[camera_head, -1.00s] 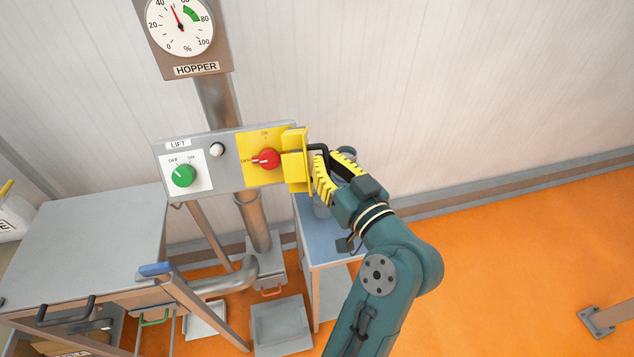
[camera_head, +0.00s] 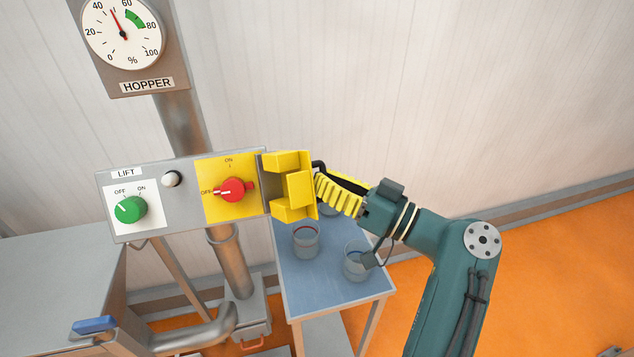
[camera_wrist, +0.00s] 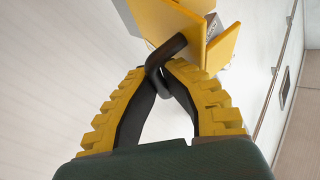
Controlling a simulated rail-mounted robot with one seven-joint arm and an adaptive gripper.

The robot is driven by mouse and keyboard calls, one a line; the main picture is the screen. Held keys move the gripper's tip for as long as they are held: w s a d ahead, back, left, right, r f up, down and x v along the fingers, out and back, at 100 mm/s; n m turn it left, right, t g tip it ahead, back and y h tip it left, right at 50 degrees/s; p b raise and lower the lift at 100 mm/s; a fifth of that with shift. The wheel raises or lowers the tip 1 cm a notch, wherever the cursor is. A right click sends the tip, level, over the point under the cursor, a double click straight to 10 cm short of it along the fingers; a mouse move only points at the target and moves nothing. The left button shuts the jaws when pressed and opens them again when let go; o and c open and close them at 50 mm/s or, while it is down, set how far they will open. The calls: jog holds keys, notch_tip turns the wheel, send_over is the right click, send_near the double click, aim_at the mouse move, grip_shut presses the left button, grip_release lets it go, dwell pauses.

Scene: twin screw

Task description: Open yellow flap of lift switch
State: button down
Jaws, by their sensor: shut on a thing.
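The lift switch box (camera_head: 186,226) is a grey panel labelled LIFT, with a green knob (camera_head: 131,209) on the left and a red knob (camera_head: 233,189) on a yellow plate at its right. The yellow flap (camera_head: 300,187) stands swung out to the right of the red knob, leaving that knob uncovered. A dark bent handle (camera_head: 318,166) is on the flap's outer side. My gripper (camera_head: 322,182) is shut on this handle. In the wrist view the handle (camera_wrist: 165,52) passes between the two yellow ribbed fingertips, with the flap (camera_wrist: 222,47) just beyond.
A blue-topped table (camera_head: 330,275) with glass beakers (camera_head: 306,240) stands below the flap and gripper. A HOPPER gauge (camera_head: 122,32) hangs above the box. A grey table (camera_head: 60,290) is at lower left. The wall right of the gripper is clear.

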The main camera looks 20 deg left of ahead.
jog(key=shift+r, duration=0.1)
jog(key=c, duration=1.1)
grip_release()
jog(key=v, duration=1.2)
